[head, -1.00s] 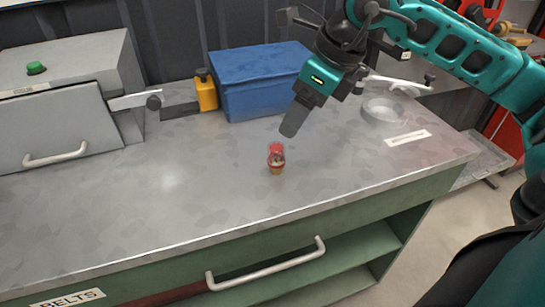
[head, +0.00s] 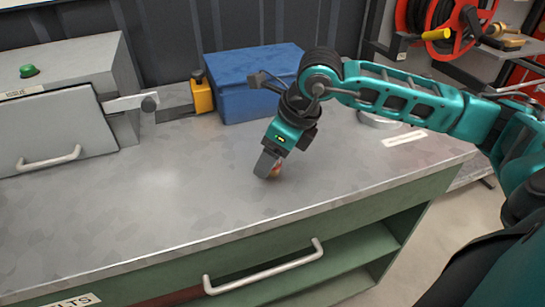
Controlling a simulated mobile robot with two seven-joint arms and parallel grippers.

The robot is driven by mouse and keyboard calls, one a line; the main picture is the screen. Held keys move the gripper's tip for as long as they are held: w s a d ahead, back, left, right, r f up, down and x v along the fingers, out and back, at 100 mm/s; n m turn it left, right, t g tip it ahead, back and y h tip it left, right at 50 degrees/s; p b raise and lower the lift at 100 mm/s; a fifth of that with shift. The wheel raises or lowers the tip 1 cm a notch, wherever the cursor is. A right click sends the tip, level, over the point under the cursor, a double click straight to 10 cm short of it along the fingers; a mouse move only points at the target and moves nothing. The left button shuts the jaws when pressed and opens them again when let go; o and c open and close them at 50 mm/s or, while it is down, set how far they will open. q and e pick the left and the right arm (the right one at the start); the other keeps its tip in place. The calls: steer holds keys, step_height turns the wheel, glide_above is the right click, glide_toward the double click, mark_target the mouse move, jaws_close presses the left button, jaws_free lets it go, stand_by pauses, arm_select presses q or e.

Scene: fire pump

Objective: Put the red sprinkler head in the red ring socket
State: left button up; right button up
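The red sprinkler head (head: 278,170) stands on the metal counter near its middle, and only a small red and tan sliver of it shows. My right gripper (head: 268,165) points down at it, with a grey finger in front of it hiding most of it. I cannot tell whether the fingers are open or closed on it. I cannot make out a red ring socket. My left gripper is not in view.
A grey box (head: 60,110) with a handled flap is at left. A metal dish (head: 375,119) is partly behind my arm. The front left counter (head: 130,210) is clear.

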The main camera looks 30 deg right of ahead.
steer(key=c, duration=1.2)
steer(key=shift+c, duration=0.2)
steer(key=shift+r, duration=0.15)
